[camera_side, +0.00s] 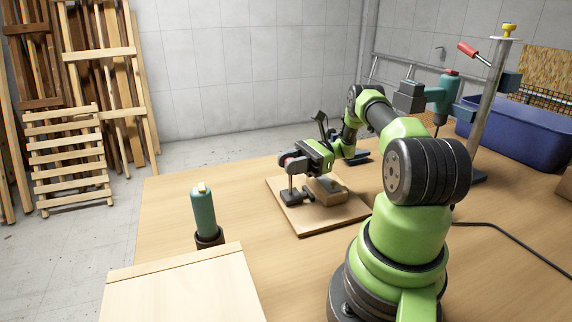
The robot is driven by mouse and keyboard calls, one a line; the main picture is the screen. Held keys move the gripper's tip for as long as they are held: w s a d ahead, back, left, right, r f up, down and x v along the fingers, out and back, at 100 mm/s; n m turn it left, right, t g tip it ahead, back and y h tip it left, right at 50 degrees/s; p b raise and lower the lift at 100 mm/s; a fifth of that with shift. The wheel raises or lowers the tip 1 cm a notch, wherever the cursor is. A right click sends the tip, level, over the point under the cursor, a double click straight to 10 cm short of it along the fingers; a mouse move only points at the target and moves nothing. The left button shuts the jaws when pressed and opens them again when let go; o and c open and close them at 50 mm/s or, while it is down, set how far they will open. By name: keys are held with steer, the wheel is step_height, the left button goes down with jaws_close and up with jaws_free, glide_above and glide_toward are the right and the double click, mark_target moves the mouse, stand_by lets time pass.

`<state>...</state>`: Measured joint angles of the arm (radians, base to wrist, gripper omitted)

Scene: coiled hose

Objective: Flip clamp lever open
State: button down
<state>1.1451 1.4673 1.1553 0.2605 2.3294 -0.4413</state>
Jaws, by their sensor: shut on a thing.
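A small dark toggle clamp (291,195) stands on a wooden board (312,222) on the workbench. Its upright part rises toward my gripper (291,163), which reaches in from the right. My gripper is shut on the clamp lever (286,158), whose reddish end shows by the fingers. The fingers and arm hide most of the lever, so its exact angle is hard to tell. A brown block (330,192) sits on the board just right of the clamp.
A green bottle (203,212) stands left in a dark holder. A pale wooden box (185,290) is at the front. A drill press (440,100) and a blue bin (525,130) stand at the right. A black cable (510,246) crosses the bench. The bench left of the board is clear.

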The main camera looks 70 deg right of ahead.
steer(key=shift+d, duration=0.2)
stand_by(0.3)
steer(key=c, duration=0.9)
jaws_free()
step_height(320, 180, up, 10)
steer(key=a+r+n+g+h, duration=0.2)
steer(key=a+r+n+g, duration=0.25)
steer(key=a, duration=0.35)
steer(key=a+r+n+g+h, duration=0.3)
steer(key=a+n+g, duration=0.2)
steer(key=a, duration=0.2)
steer(key=s+a+r+n+t+h, duration=0.1)
steer(key=s+a+n+t+h, duration=0.1)
steer(key=s+a+n, duration=0.1)
steer(key=s+a+r+n+t+h, duration=0.1)
steer(key=s+a+n+t+h, duration=0.1)
steer(key=s+a+n+h, duration=0.1)
steer(key=s+a+r+n+t+h, duration=0.2)
steer(key=s+a+n, duration=0.1)
steer(key=s+n, duration=0.2)
steer(key=shift+s+a+r+h, duration=0.1)
steer(key=shift+h, duration=0.3)
